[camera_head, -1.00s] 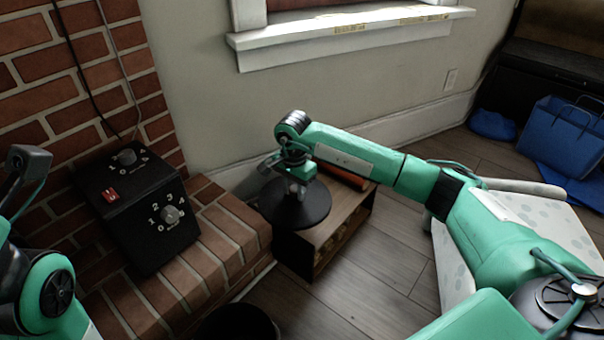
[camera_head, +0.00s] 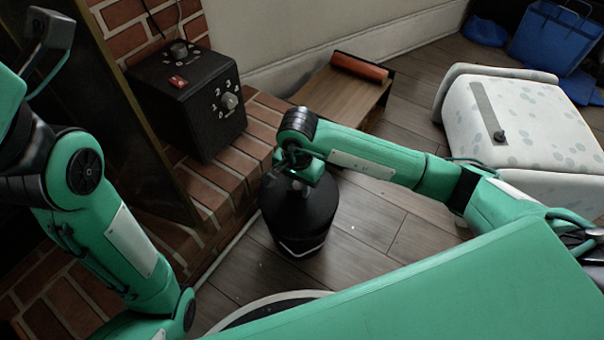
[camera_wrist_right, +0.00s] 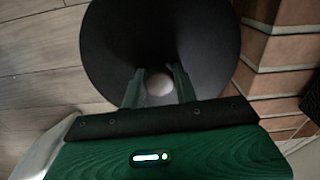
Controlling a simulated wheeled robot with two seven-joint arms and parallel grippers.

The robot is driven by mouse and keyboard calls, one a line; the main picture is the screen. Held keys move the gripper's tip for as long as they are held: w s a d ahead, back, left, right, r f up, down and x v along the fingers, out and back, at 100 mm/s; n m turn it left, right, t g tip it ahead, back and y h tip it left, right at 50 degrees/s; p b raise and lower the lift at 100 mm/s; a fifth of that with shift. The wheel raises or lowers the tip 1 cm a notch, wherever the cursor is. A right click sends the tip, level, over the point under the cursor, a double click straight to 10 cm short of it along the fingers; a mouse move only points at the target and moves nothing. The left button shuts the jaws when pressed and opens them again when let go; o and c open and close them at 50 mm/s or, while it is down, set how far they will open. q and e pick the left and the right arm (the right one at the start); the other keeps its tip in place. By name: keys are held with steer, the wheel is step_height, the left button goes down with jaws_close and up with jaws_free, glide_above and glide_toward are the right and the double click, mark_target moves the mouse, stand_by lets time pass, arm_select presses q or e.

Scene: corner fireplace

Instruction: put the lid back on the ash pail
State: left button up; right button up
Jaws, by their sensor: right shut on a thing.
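My right gripper (camera_head: 296,184) is shut on the knob of the round black lid (camera_head: 318,196). In the right wrist view the pale knob sits between the two fingers, and the lid (camera_wrist_right: 205,35) spreads out beyond them. The black ash pail (camera_head: 308,240) stands on the floor beside the brick hearth, its pale wire handle hanging at the front. The lid is over the pail's top and hides its opening; I cannot tell whether they touch.
The brick hearth (camera_head: 235,165) borders the pail on the left, with a black control box (camera_head: 190,100) on it. A wooden crate-like stand (camera_head: 340,95) with a reddish roll stands behind. A white spotted seat (camera_head: 520,125) is at right. Floor right of the pail is clear.

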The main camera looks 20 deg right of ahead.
mark_target(299, 194)
steer(key=shift+f+b, duration=1.65)
steer(key=shift+f, duration=0.75)
steer(key=shift+f+b, duration=0.5)
steer(key=shift+f, duration=0.3)
steer(key=shift+r, duration=0.1)
steer(key=shift+f, duration=0.25)
steer(key=o, duration=1.1)
steer(key=shift+o, duration=0.6)
